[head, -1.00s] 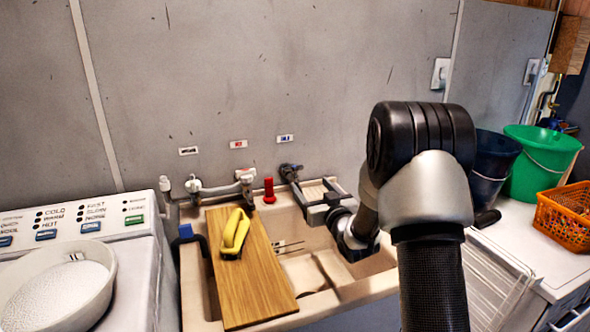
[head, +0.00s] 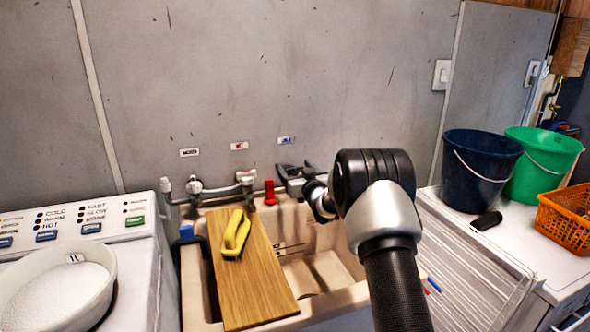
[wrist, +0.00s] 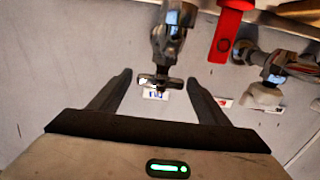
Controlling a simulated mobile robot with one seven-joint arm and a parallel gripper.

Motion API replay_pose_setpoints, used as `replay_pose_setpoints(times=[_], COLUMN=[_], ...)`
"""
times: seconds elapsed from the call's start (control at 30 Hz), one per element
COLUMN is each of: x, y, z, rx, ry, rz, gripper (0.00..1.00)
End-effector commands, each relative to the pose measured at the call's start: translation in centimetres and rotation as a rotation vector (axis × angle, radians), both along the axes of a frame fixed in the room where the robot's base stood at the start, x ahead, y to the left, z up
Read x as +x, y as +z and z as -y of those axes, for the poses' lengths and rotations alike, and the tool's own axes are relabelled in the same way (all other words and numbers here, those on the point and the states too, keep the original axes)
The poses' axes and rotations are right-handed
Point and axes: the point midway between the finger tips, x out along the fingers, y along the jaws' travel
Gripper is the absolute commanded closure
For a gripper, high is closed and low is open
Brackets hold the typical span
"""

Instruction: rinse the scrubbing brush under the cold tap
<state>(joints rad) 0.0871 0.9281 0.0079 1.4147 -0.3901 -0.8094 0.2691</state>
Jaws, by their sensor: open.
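The yellow scrubbing brush (head: 236,233) with dark bristles lies on a wooden board (head: 255,285) set across the left part of the sink (head: 345,296). The cold tap, under the blue wall label (head: 286,140), is mostly hidden by my gripper (head: 287,172) in the head view. In the wrist view, my gripper (wrist: 158,80) is open, with its two dark fingers on either side of the cold tap's metal handle (wrist: 160,84). I cannot tell whether the fingers touch it. The jaws hold nothing.
A red fitting (head: 270,193) stands beside the cold tap, with another tap (head: 245,180) to its left. A washing machine (head: 135,265) with a white bowl (head: 60,300) is at left. Dark blue (head: 475,185) and green (head: 540,170) buckets and an orange basket (head: 570,225) are at right.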

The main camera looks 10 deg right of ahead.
Motion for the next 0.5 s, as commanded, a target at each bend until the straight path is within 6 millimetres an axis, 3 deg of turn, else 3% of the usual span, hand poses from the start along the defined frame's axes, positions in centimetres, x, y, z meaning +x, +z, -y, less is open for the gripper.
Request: replay_pose_setpoints(times=[0.17, 0.4, 0.5], x=[-0.02, -0.04, -0.03], y=[-0.02, -0.02, -0.03], z=[0.0, 0.01, 0.07], rx=[0.0, 0.0, 0.0], ry=[0.0, 0.0, 0.004], rz=[0.0, 0.0, 0.0], gripper=[0.31, 0.71, 0.71])
